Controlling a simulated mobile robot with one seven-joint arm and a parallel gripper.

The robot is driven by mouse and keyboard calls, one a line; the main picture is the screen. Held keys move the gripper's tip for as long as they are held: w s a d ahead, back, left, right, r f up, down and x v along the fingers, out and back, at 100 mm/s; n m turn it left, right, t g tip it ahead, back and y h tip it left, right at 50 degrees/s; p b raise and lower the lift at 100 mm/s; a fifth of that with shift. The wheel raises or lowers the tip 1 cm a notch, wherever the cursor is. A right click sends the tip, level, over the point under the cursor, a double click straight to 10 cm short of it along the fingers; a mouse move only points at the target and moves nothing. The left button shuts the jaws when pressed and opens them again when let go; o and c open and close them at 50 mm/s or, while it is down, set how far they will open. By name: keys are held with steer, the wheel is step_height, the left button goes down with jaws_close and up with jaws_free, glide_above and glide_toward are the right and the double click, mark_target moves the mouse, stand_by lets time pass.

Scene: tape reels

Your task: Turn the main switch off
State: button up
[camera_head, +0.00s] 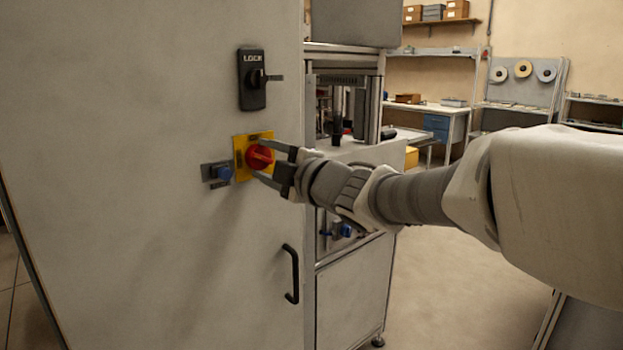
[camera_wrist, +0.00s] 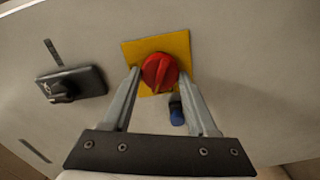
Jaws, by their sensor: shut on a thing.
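The main switch is a red rotary knob (camera_head: 259,157) on a yellow square plate (camera_head: 240,158) on the side of the grey cabinet. In the wrist view the red knob (camera_wrist: 159,72) sits between my two finger ends, with the yellow plate (camera_wrist: 178,44) behind it. My gripper (camera_head: 260,159) reaches in from the right and is shut on the knob, one finger on each side. In the wrist view, my gripper (camera_wrist: 160,74) hides part of the plate's edges. The knob's grip ridge looks slightly tilted there; its markings are too small to read.
A black lock handle (camera_head: 252,80) is above the switch. A blue button (camera_head: 223,172) on a small grey plate is just left of it. A black pull handle (camera_head: 291,274) is lower right. Open floor (camera_head: 450,290) lies right of the cabinet (camera_head: 120,200).

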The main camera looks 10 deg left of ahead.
steer(key=n+b, duration=0.4)
steer(key=n, duration=0.1)
steer(key=shift+f, duration=0.1)
steer(key=shift+n, duration=0.4)
steer(key=o, duration=1.4)
steer(key=p+v, duration=0.2)
steer(key=v, duration=1.5)
steer(key=shift+s+d+p, duration=0.1)
steer(key=shift+s+p, duration=0.15)
steer(key=shift+p, duration=0.1)
